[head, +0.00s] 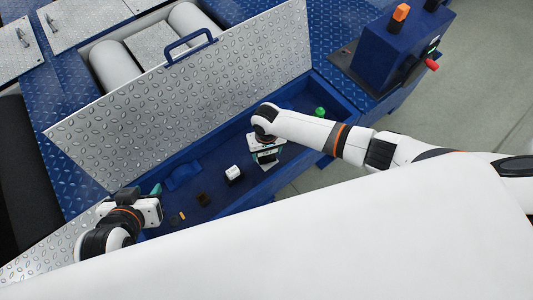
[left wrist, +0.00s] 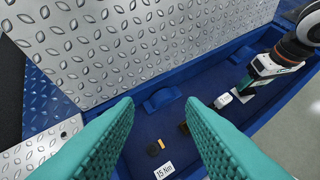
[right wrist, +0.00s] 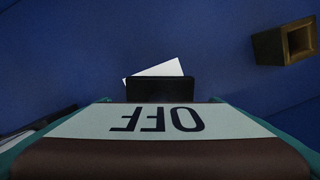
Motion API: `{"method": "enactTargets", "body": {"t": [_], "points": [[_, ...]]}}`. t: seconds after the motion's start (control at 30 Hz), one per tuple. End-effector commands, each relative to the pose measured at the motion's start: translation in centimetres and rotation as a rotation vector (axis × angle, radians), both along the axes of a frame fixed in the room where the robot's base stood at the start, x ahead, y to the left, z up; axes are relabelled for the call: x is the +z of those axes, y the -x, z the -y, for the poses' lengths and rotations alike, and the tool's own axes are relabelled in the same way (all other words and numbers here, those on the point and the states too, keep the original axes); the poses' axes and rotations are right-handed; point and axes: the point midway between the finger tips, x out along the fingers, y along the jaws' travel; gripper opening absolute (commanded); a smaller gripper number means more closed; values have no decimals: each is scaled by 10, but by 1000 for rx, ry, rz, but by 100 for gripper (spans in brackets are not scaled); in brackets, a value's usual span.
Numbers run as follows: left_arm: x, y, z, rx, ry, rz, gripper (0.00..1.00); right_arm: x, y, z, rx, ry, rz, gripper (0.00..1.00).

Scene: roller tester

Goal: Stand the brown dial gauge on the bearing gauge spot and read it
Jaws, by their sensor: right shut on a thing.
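My right gripper (head: 265,142) is shut on a brown block-like thing (right wrist: 160,160), which I take to be the dial gauge. Its pale face reads OFF, upside down in the right wrist view, and a dark piece (right wrist: 161,89) sticks out beyond it. It is over the blue trough, close to a white patch (right wrist: 163,68); I cannot tell whether it touches the surface. My left gripper (left wrist: 160,110) is open and empty over the left part of the trough; it also shows in the head view (head: 153,192). I cannot make out the bearing gauge spot.
A blue control box (head: 395,50) stands at right.

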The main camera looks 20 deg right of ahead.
Motion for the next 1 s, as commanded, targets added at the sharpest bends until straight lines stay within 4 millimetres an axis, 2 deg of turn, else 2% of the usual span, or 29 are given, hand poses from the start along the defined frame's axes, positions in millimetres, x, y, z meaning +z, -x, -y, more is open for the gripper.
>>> {"method": "enactTargets", "body": {"t": [0.1, 0.2, 0.63, 0.67, 0.77, 1.0], "points": [[9, -16, 6, -8, 24, 108, 36, -11, 0, 0, 1, 0, 1, 35], [16, -22, 9, -11, 35, 155, 36, -13, -1, -1, 1, -1, 2, 35], [19, -26, 10, -13, 40, 182, 36, -17, 0, -1, 0, -1, 1, 35], [20, -26, 10, -13, 41, 185, 36, -17, 0, 0, 0, 0, 0, 70], [20, -26, 10, -13, 41, 185, 36, -16, 0, 0, 0, 0, 0, 87], [20, -26, 10, -13, 40, 183, 36, -16, 0, 0, 0, 0, 0, 89]]}}
